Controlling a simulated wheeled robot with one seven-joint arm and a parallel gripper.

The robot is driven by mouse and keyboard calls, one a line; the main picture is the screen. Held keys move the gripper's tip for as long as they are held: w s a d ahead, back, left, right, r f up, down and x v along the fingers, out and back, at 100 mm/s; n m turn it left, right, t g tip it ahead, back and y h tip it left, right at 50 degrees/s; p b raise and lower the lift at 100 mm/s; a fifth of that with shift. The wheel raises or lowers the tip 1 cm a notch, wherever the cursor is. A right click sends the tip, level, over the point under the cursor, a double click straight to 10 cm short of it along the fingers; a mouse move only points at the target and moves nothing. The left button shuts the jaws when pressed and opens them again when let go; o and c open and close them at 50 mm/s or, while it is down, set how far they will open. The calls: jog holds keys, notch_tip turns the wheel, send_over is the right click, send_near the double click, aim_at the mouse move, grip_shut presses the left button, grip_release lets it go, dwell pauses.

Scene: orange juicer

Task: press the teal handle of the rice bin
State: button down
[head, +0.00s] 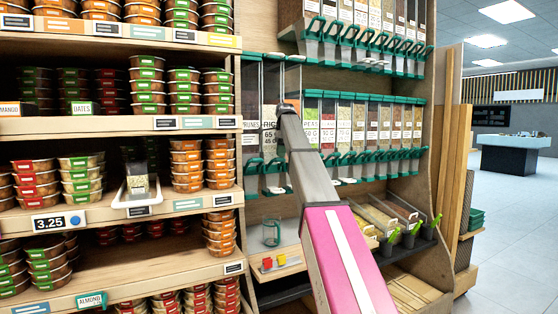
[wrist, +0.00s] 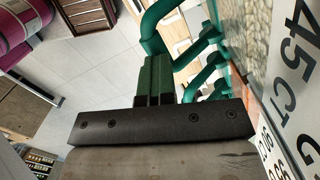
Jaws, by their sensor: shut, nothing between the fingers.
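The rice bin (head: 271,90) is a clear upright dispenser in the lower bin row in the head view, its label partly covered by my arm. A teal handle (head: 271,167) shows at its foot, just left of my arm. In the wrist view, my gripper (wrist: 156,62) is shut and empty, its dark green fingers together. Teal loop handles (wrist: 155,30) lie just beyond and to the right of the fingers. I cannot tell whether they touch, or which loop is the rice bin's. My fingertips are hidden behind my arm in the head view.
Other bins with teal handles (head: 395,160) stand close on the right, and another row hangs above. A glass cup (head: 271,233) stands on the wooden ledge below. Shelves of stacked tubs (head: 145,85) fill the left. Open floor (head: 515,220) lies at the far right.

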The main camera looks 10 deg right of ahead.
jog(key=shift+w+a+f, duration=0.1)
jog(key=shift+f, duration=2.2)
jog(key=shift+d+r, duration=0.25)
jog(key=shift+d, duration=0.55)
jog(key=shift+d+r, duration=0.25)
jog(key=shift+d, duration=0.5)
jog(key=shift+w+r, duration=0.1)
